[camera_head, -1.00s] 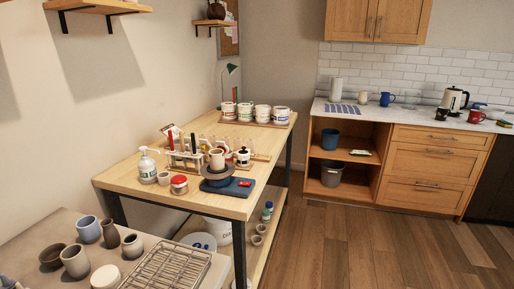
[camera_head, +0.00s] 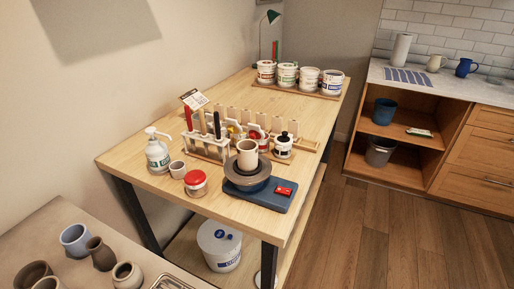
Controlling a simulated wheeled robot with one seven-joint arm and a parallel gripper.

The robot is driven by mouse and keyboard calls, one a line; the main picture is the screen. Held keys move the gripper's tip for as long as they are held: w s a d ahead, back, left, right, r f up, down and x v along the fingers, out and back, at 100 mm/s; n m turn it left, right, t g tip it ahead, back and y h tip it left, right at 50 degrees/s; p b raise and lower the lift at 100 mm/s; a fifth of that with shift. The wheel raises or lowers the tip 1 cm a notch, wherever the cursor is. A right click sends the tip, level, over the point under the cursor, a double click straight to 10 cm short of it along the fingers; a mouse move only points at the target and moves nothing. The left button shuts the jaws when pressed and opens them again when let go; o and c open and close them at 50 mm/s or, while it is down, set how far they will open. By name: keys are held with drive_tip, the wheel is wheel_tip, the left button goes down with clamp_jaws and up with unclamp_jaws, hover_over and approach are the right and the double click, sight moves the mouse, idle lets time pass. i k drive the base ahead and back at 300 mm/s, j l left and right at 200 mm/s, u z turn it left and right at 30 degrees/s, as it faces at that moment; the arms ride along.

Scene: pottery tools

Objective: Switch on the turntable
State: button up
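The turntable (camera_head: 259,192) sits near the front edge of the wooden table (camera_head: 146,149). It has a blue base with a dark round wheel. A cream cup (camera_head: 247,156) stands upright on the wheel. A red switch (camera_head: 284,191) is on the right part of the blue base. I cannot tell the switch's position. My gripper is not in view.
A red-lidded jar (camera_head: 196,183), a small cup (camera_head: 177,170) and a pump bottle (camera_head: 157,152) stand left of the turntable. A tool rack (camera_head: 207,145) and a lidded white jar (camera_head: 283,146) are behind it. Several paint tubs (camera_head: 309,78) stand at the back. Floor (camera_head: 370,235) to the right is clear.

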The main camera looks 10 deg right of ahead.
sight(284, 191)
drive_tip(key=i+l+u, duration=0.45)
drive_tip(key=i+l, duration=0.25)
